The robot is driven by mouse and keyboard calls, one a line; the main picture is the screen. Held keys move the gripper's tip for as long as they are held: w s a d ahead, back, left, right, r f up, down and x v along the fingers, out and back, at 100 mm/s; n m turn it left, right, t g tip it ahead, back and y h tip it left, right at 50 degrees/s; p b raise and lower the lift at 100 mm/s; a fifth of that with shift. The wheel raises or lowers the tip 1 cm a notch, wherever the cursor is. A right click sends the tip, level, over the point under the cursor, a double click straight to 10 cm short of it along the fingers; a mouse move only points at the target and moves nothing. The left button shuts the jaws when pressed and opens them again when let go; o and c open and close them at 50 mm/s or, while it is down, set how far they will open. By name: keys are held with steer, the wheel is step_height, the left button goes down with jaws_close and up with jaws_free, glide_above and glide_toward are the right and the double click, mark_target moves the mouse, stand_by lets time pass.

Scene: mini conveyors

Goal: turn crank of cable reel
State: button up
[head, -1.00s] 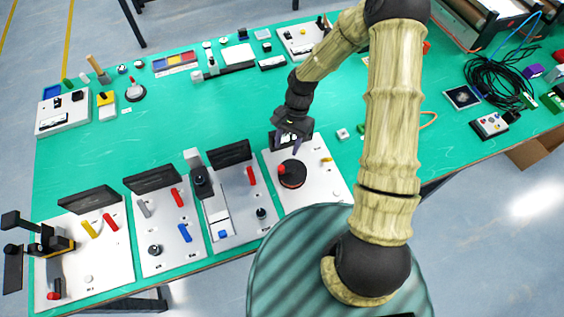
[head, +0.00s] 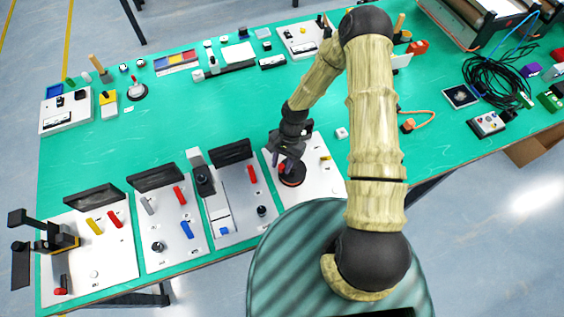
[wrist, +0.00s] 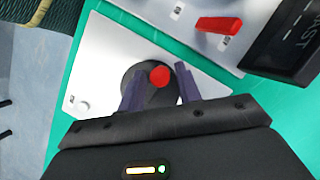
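The cable reel is a dark round disc (head: 293,177) with a red crank knob on a white panel (head: 325,182) at the right end of the front row. In the wrist view the red knob (wrist: 160,76) sits between the two purple fingers, over the dark reel (wrist: 150,94). My gripper (head: 287,166) is right over the reel in the head view; it also shows in the wrist view (wrist: 160,88). The fingers are apart, with visible space on both sides of the knob. The arm hides part of the reel and panel in the head view.
To the left stand panels with several levers, including a red lever (head: 252,173) and a blue lever (head: 187,229). A dark display box (head: 231,152) stands behind the neighbouring panel. The middle of the green table (head: 190,115) is clear.

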jaws_close()
steer(key=shift+n, duration=0.3)
